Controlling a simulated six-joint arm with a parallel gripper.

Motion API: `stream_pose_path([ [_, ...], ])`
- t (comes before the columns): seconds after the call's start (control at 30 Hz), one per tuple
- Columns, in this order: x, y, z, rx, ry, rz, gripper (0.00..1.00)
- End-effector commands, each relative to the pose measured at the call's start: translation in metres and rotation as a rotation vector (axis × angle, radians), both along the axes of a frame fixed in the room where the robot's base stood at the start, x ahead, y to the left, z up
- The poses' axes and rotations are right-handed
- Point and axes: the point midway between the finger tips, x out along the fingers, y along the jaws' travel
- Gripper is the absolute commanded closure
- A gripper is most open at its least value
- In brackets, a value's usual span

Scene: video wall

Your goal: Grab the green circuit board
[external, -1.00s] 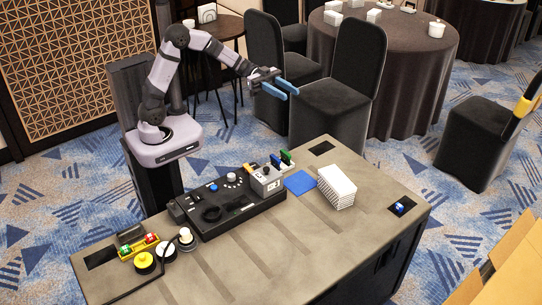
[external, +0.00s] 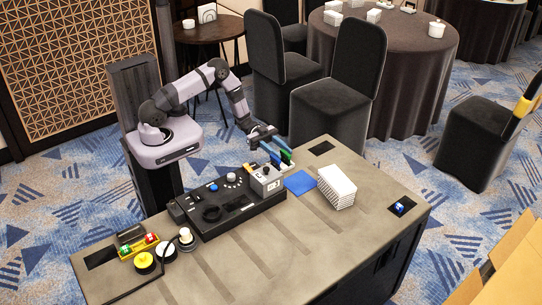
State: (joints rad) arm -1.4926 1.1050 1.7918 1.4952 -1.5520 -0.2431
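The green circuit board (external: 286,156) stands upright in the light grey holder (external: 266,180) at the right end of the black console. A blue board (external: 275,161) stands just left of it in the same holder. My gripper (external: 280,147) has blue fingers and is at the boards, close above or around their top edges. The fingers look apart, with a gap between them. I cannot tell whether they touch the green board, and they partly overlap the boards in this view.
The black console (external: 215,205) carries knobs and a blue button. A blue pad (external: 300,183) and a white stack (external: 337,186) lie right of the holder. A yellow button (external: 145,260) and a cable are at the left. The table's (external: 330,245) front middle is clear.

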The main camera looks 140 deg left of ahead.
Motion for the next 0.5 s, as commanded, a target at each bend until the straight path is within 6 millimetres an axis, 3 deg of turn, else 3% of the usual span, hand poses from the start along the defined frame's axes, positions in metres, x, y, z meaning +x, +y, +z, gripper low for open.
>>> stream_pose_path([
  [0.27, 0.003, 0.0, -0.006, -0.001, 0.0, -0.001, 0.66],
  [0.5, 0.02, -0.001, -0.005, 0.0, 0.0, -0.001, 0.66],
])
